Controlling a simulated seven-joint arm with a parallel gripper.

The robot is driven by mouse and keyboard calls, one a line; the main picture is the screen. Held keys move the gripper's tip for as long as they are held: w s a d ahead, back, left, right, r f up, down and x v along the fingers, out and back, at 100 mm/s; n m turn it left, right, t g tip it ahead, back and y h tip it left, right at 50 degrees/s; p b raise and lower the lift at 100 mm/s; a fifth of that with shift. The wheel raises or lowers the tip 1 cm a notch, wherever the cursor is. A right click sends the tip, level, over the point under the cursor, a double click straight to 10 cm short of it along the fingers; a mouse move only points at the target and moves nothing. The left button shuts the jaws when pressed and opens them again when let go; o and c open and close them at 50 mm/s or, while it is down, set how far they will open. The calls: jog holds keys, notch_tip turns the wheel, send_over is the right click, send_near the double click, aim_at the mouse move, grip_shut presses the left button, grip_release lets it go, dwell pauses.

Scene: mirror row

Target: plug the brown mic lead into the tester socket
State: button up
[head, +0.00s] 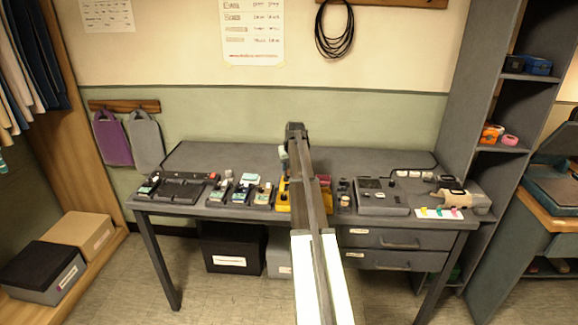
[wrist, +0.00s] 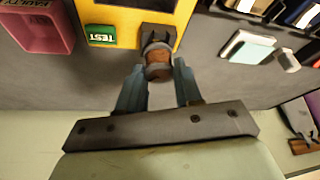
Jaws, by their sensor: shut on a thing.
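The yellow tester (wrist: 118,20) lies at the top of the wrist view, with a dark screen and a green TEST label (wrist: 102,36). Its dark socket (wrist: 156,34) sticks out from the near edge. My gripper (wrist: 160,82) is shut on the brown mic lead's plug (wrist: 158,66), one blue-grey finger on each side. The plug's far end meets the socket's mouth and lines up with it; how deep it sits is hidden.
A pink FAULTY tray (wrist: 38,30) stands beside the tester. Small pedal-like boxes (head: 243,192) stand left of the tester on the grey bench (head: 360,160). A grey console (head: 380,197) stands to the right, with a card of coloured pieces (head: 440,213) near the front edge.

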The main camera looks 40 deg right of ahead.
jog(key=shift+f, duration=0.4)
jog(key=o, duration=1.1)
jog(key=v, duration=1.3)
jog(key=shift+s+r, duration=0.2)
jog(key=shift+r, duration=0.1)
